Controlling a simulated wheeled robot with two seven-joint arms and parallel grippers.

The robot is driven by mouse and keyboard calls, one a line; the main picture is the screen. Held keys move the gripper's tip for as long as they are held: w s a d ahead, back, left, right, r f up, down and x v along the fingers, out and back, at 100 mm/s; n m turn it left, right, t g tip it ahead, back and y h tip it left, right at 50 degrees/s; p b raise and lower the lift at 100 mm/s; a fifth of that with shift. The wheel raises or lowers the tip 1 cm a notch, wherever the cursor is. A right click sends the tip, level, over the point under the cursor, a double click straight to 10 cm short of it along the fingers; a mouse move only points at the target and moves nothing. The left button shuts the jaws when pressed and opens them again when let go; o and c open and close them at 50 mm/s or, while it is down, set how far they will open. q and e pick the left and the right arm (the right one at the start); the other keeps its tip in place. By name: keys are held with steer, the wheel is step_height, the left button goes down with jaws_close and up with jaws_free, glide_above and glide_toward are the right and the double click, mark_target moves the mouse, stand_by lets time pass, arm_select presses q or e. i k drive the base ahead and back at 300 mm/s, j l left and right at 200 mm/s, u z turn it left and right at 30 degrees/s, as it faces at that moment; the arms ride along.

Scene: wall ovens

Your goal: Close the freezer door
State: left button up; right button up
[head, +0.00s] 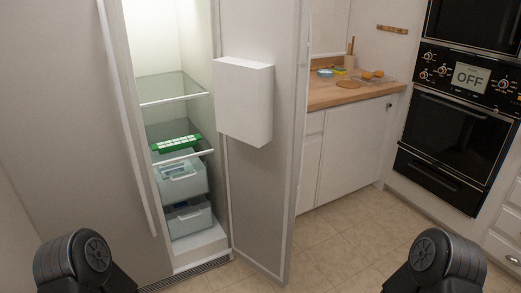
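The freezer door (262,200) stands wide open, swung out to the right of the freezer compartment (180,60). Its inner face shows, with a white box-shaped bin (243,100) on it. Inside the lit compartment are glass shelves, a green ice tray (176,143) and two pale drawers. Dark rounded parts of my two arms show at the lower left and lower right corners, both well apart from the door. Neither gripper is in view.
The closed neighbouring fridge door (65,130) with a long vertical handle fills the left. Right of the freezer door are a wooden counter (325,95) with small items, white cabinets and black wall ovens (455,120). The tiled floor (335,250) in front is clear.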

mark_target(260, 70)
steer(key=u, duration=1.95)
steer(key=l, duration=2.4)
steer(key=k+l, duration=0.15)
steer(key=l, duration=2.25)
